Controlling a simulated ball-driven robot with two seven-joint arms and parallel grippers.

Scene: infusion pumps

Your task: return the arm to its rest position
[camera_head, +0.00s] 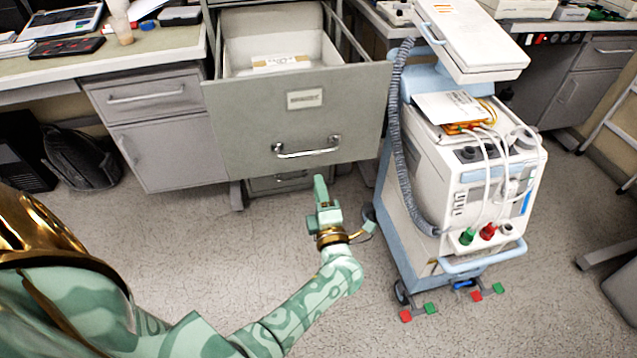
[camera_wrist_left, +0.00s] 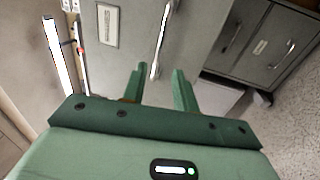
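My left arm (camera_head: 300,305), pale green with gold parts, reaches out from the lower left in the head view. My left gripper (camera_head: 322,188) is just below the front of an open grey drawer (camera_head: 240,125) and its silver handle (camera_head: 308,152). In the left wrist view the two green fingers of the gripper (camera_wrist_left: 160,78) stand apart with nothing held between them. The handle (camera_wrist_left: 160,42) shows beyond the fingertips, apparently clear of them. My right gripper is in neither view.
The drawer juts out above the gripper and holds a pale package (camera_head: 282,63). A white medical cart (camera_head: 490,180) with a corrugated hose stands close on the right. A desk cabinet (camera_head: 160,135) and a dark bag (camera_head: 80,155) are left. Speckled floor (camera_head: 200,250) is clear below.

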